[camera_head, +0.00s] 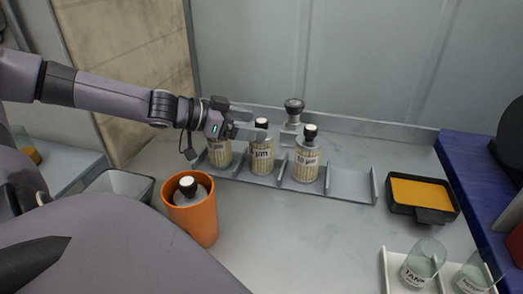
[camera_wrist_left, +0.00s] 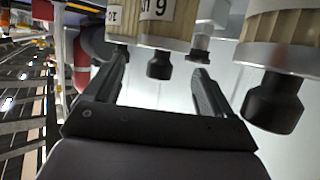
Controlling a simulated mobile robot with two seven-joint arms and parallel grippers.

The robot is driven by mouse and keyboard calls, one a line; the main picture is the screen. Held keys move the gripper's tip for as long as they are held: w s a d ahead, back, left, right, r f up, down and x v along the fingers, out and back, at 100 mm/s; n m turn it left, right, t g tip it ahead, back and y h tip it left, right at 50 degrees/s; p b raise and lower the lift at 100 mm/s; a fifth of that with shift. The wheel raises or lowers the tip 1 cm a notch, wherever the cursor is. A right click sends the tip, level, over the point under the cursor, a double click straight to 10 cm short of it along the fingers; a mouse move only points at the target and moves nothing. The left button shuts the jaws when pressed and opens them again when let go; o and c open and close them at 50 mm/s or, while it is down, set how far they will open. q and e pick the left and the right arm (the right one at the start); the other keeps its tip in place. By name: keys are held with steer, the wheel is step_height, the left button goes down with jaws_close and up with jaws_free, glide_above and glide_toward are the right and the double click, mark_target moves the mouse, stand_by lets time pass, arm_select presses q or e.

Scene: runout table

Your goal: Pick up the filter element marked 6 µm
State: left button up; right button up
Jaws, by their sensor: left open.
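The filter element marked 6 (camera_wrist_left: 155,12) appears inverted at the top middle of the left wrist view, its black cap (camera_wrist_left: 158,66) between my finger images. In the head view it appears to be the middle element (camera_head: 262,160) in the grey rack (camera_head: 345,186); its number is unclear there. The element marked 10 (camera_head: 307,166) stands to its right, and another element (camera_head: 219,154) stands to its left, partly behind my gripper. My left gripper (camera_head: 250,131) is open and empty, close to the middle element's top. I cannot tell whether it touches.
An orange cup (camera_head: 195,222) holds a black-capped container. A grey bin (camera_head: 118,184) is left of it. A dark-knobbed object (camera_head: 293,108) stands behind the rack. The rack's right slot is empty. A black tray with orange filling (camera_head: 422,194) and labelled glasses (camera_head: 421,265) are at right.

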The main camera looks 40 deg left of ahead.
mark_target(267, 128)
arm_select(q)
steer(key=shift+b+x, duration=0.75)
steer(key=shift+x, duration=0.8)
steer(key=shift+b+x, duration=0.7)
steer(key=shift+x, duration=0.05)
steer(key=shift+w+f, duration=0.2)
steer(key=shift+w, duration=0.05)
steer(key=shift+w+d, duration=0.1)
steer(key=shift+r, duration=0.1)
